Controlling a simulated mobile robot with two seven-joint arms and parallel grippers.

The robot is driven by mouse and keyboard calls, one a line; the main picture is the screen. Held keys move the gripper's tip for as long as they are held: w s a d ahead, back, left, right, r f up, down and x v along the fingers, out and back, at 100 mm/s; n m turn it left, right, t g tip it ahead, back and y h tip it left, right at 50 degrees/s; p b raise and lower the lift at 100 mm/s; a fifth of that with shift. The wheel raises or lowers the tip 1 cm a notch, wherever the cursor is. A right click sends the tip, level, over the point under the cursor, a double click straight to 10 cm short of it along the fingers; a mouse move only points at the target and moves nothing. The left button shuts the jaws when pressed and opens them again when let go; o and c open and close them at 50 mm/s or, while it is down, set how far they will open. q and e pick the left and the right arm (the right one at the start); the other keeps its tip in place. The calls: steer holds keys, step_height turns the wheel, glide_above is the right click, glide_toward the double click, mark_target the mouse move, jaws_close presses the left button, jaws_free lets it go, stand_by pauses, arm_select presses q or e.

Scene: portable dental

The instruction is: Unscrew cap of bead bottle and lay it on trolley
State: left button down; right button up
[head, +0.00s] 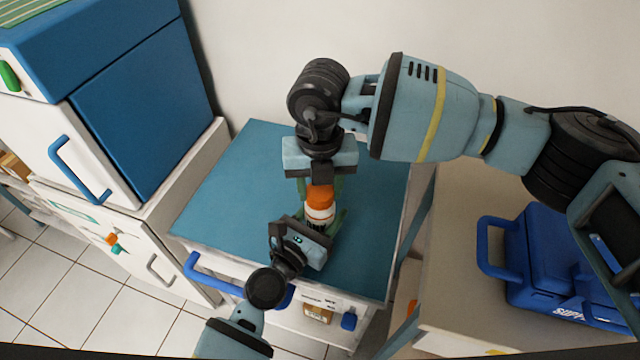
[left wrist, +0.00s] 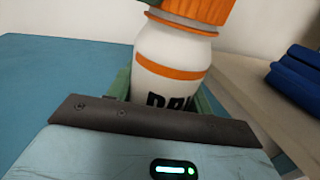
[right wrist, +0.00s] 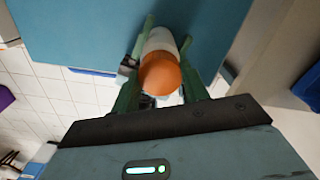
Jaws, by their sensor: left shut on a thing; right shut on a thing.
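The bead bottle (head: 319,215) is white with an orange band and dark lettering, and stands over the blue trolley top (head: 235,190). Its orange cap (head: 320,196) is at the bottle's top; I cannot tell whether it is loose. My left gripper (head: 325,222) is shut around the bottle's body, which fills the left wrist view (left wrist: 172,70). My right gripper (head: 320,188) comes from above and is shut on the cap, seen end-on in the right wrist view (right wrist: 160,75). The bottle's base is hidden.
The trolley top is bare around the bottle, with most free room at left and behind. A blue handle (head: 215,278) is on the trolley's front. A blue and white cabinet (head: 145,95) stands at left. A blue case (head: 560,255) sits on a beige table at right.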

steer(key=n, duration=2)
steer(key=shift+n, duration=0.3)
steer(key=n, duration=0.6)
steer(key=shift+r, duration=0.1)
steer(key=shift+r, duration=0.3)
steer(key=shift+r, duration=0.7)
steer(key=shift+r, duration=0.15)
